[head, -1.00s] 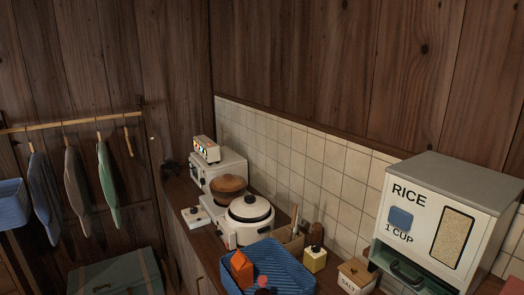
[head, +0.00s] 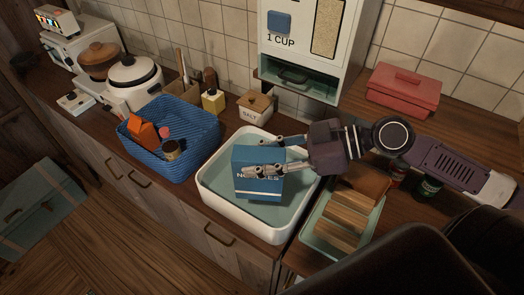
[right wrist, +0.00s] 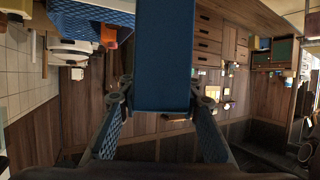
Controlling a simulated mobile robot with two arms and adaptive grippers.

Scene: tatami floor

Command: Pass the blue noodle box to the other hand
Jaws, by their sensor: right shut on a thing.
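The blue noodle box (head: 258,185), with white lettering partly covered, is over the white basin in the head view. My right gripper (head: 265,157) comes in from the right and is shut on the box, one finger on the near face and one behind. In the right wrist view the box (right wrist: 164,60) stands between the two fingers (right wrist: 160,100). Whether the box touches the basin is hard to tell. My left gripper is in neither view.
The white basin (head: 212,198) is set in the counter. Left of it is a blue basket (head: 190,160) with an orange box (head: 143,133) and other items. A green tray (head: 312,237) with bread, a salt box (head: 255,107), a rice dispenser (head: 300,45) and a red container (head: 404,88) stand around.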

